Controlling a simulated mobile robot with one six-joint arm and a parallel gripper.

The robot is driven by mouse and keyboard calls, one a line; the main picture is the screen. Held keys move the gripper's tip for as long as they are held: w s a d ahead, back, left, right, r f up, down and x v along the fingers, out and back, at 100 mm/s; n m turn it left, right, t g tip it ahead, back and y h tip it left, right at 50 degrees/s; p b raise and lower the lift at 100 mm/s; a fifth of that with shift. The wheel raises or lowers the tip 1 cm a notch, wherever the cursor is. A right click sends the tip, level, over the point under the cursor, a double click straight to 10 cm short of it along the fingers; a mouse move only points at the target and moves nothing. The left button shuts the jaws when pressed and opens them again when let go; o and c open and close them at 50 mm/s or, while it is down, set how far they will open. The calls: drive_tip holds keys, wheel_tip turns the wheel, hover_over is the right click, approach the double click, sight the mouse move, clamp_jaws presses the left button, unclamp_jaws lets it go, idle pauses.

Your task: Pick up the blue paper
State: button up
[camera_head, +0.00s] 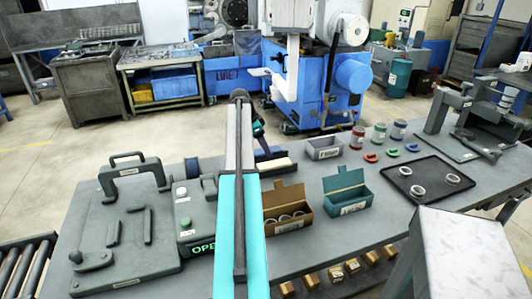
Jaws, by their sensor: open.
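A small blue curved piece (412,148), which may be the blue paper, lies flat on the grey table at the right, in front of a grey-blue labelled can (398,130). A green piece (392,153) and a red piece (371,157) of like shape lie to its left. My teal arm reaches up through the middle of the view. My gripper (264,146) is small and dark beyond the arm, left of the blue piece and well apart from it. It is open, and I see nothing held. Its fingertips are hard to make out.
A grey bin (324,148), a brown box with rings (287,221) and a teal box (346,207) stand on the table (330,247). A black tray (402,188) holds rings at right. A grey fixture (116,240) fills the left. A blue machine stands behind.

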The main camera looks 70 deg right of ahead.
idle(0.4)
drive_tip(key=c, duration=1.1)
drive_tip(key=shift+r, duration=0.15)
drive_tip(key=shift+r+b, duration=0.6)
drive_tip(key=shift+r, duration=0.95)
drive_tip(key=s+a+b, duration=0.1)
drive_tip(key=s, duration=0.4)
drive_tip(key=s+a+r+b, duration=0.1)
drive_tip(key=s, duration=0.4)
drive_tip(key=s+a, duration=0.1)
drive_tip(key=s, duration=0.4)
drive_tip(key=shift+s+a+r+b, duration=0.3)
drive_tip(key=shift+s+b, duration=0.05)
drive_tip(key=shift+b, duration=0.05)
